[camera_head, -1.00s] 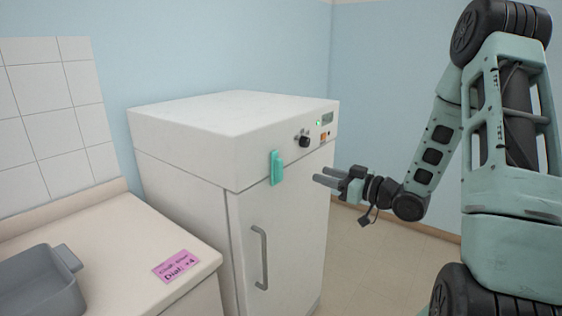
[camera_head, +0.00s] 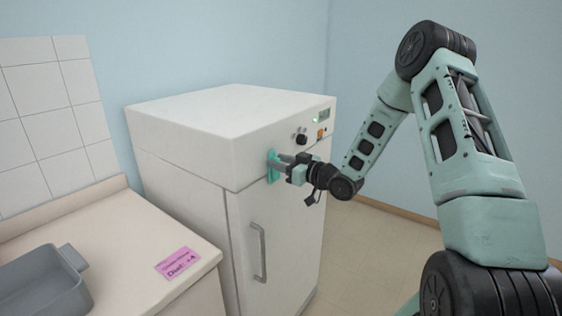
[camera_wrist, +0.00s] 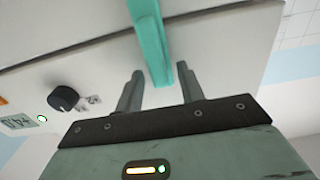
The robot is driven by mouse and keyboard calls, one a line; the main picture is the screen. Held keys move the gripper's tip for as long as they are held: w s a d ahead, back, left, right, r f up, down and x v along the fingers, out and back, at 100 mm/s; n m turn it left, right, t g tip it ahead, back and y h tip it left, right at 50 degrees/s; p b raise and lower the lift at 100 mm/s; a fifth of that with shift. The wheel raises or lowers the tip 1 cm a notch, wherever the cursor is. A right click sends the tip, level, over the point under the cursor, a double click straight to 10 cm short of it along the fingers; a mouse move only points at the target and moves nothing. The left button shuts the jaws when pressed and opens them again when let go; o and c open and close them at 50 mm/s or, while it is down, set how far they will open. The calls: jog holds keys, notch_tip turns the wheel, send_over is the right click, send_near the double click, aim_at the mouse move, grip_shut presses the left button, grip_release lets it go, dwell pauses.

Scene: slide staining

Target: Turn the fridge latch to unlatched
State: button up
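The fridge latch is a teal bar (camera_head: 272,167) on the front of the white fridge (camera_head: 195,120), at the seam between the top panel and the door. It stands upright in the head view. In the wrist view the teal latch (camera_wrist: 150,42) runs between the two finger lines. My gripper (camera_head: 279,164) is at the latch in the head view. In the wrist view the fingers (camera_wrist: 158,82) are spread open on either side of the latch's near end, with gaps showing. Contact with the latch cannot be seen.
A black dial (camera_head: 301,139), an orange switch (camera_head: 320,134) and a small display (camera_head: 322,115) are on the panel right of the latch. The door handle (camera_head: 259,252) is below. A counter (camera_head: 130,225) with a grey tray (camera_head: 45,285) and pink note (camera_head: 178,262) is at left.

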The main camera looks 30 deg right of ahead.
jog(key=c, duration=0.8)
jog(key=shift+o, duration=0.2)
jog(key=shift+d+m, duration=0.1)
jog(key=shift+m, duration=0.2)
jog(key=shift+w+d+f+m+p, duration=0.15)
jog(key=shift+d+f+m+p, duration=0.35)
jog(key=shift+m, duration=2.4)
jog(key=shift+w+d+f+m+p, duration=0.15)
jog(key=shift+d+f+m+p, duration=0.35)
jog(key=shift+m, duration=2.4)
jog(key=shift+w+d+f+m+p, duration=0.15)
jog(key=shift+d+f+m+p, duration=0.35)
jog(key=shift+m, duration=2.4)
jog(key=shift+a, duration=0.25)
